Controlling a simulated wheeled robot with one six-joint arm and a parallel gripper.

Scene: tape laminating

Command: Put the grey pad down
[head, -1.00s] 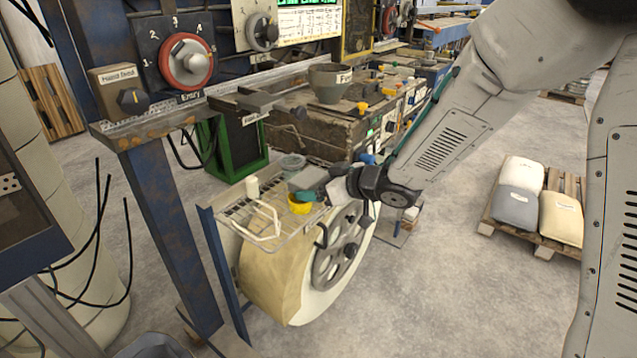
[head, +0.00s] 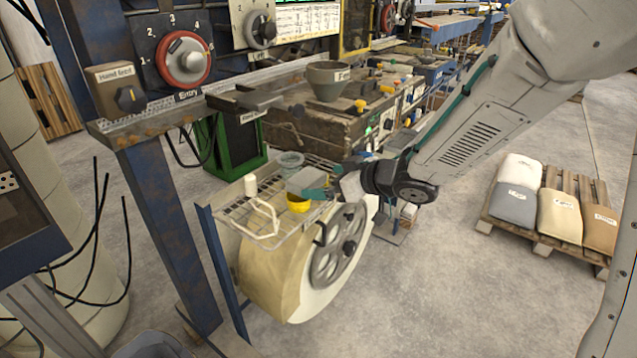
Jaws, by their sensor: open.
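A wooden machine top with a funnel (head: 328,82) is behind. A pallet with sacks (head: 558,215) is at right.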

